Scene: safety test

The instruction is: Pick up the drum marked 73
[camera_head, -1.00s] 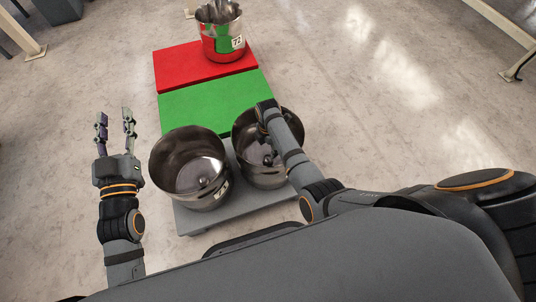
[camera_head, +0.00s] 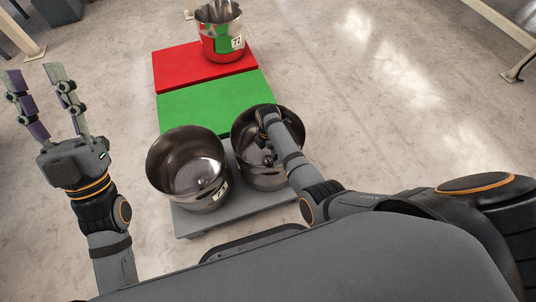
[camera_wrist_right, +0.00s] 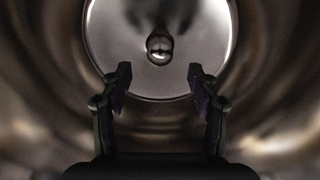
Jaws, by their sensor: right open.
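Two open steel drums stand side by side on a grey platform (camera_head: 195,224). The left drum (camera_head: 163,175) has a white label (camera_head: 219,194) whose number I cannot read surely. The right drum (camera_head: 240,165) shows no label. My right gripper (camera_wrist_right: 157,80) is open inside the right drum. The wrist view shows the round knob (camera_wrist_right: 160,47) on the drum's inner bottom, beyond and between the fingers, apart from them. My left gripper (camera_head: 36,72) is open and empty, left of the drums.
The red panel (camera_head: 180,68) and the green panel (camera_head: 213,105) lie beyond the near drums. The concrete floor (camera_head: 390,110) is clear to the right. Frame legs (camera_head: 516,70) stand at the upper right.

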